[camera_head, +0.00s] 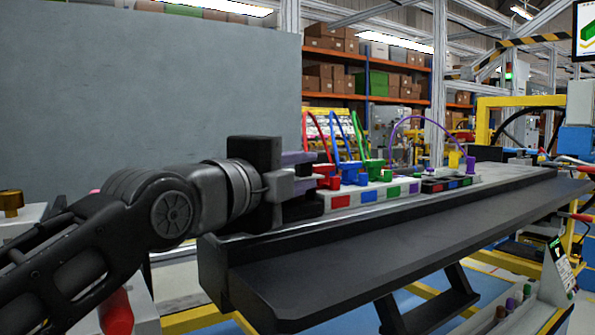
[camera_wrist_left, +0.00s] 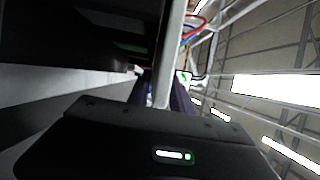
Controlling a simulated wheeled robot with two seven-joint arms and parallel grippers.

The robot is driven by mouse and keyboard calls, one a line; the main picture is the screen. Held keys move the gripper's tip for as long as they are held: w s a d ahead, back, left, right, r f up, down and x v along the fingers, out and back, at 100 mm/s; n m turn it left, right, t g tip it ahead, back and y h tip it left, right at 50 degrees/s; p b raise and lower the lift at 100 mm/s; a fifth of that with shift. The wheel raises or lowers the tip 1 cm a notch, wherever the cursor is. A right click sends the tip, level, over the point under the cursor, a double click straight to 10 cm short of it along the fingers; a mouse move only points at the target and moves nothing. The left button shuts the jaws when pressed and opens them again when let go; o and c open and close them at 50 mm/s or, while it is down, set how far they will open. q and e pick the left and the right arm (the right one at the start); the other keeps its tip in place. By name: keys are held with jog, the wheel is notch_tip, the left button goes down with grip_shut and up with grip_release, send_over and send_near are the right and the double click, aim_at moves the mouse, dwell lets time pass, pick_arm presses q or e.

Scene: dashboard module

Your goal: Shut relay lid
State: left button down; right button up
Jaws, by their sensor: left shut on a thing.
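My left gripper (camera_head: 308,172) is at the left end of the white module (camera_head: 330,207) on the dark bench. In the left wrist view, its dark purple fingers (camera_wrist_left: 164,100) are shut on a pale grey upright piece (camera_wrist_left: 172,55). This piece may be the relay lid, but I cannot tell for certain. The module carries red (camera_head: 327,180), blue (camera_head: 352,174) and green (camera_head: 375,170) connectors with looped cables, and coloured squares along its front. The gripper and arm hide the module's left end. My right gripper is out of view.
The long dark bench (camera_head: 400,245) has a clear front ledge. A black block with coloured inserts (camera_head: 447,184) lies to the module's right, near a purple cable arch (camera_head: 425,119). A grey panel (camera_head: 150,95) stands behind my arm. Shelves with boxes are farther back.

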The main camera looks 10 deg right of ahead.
pick_arm(q)
jog(key=c, duration=1.2)
grip_release()
jog(key=shift+c, duration=0.2)
jog(key=shift+a, duration=0.1)
jog(key=b, duration=0.2)
send_over(267, 237)
jog(key=shift+w+d+f, duration=0.1)
jog(key=shift+w+d, duration=0.15)
jog(key=shift+s+a, duration=0.25)
jog(key=shift+s, duration=0.05)
